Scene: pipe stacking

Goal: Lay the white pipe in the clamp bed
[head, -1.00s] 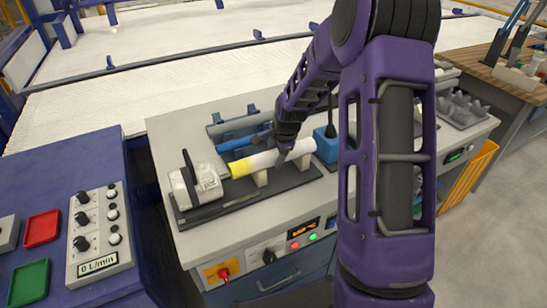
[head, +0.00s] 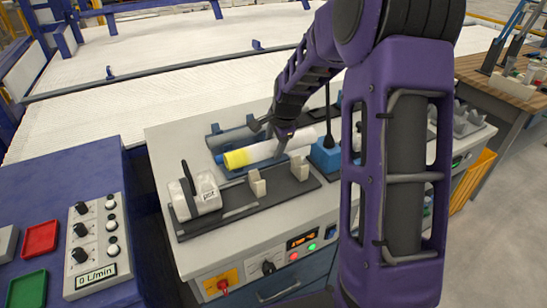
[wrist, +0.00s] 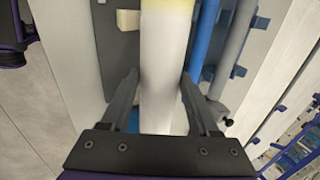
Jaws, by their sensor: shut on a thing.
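The white pipe (head: 262,151) has a yellow end, which points left towards the white clamp unit (head: 196,196). My gripper (head: 284,140) is shut on the pipe near its middle. In the wrist view the fingers (wrist: 160,88) stand on both sides of the white pipe (wrist: 164,62). The clamp bed (head: 283,188) is a dark plate with cream supports (head: 258,184) that stand bare. The pipe is behind the bed and apart from the supports. Its exact height is hard to tell.
A blue pipe (wrist: 203,38) and a grey pipe (wrist: 233,42) lie on a blue rack beyond the white pipe. A blue block (head: 325,158) with a dark upright post stands near the pipe's right end. The bench top in front of the bed is narrow.

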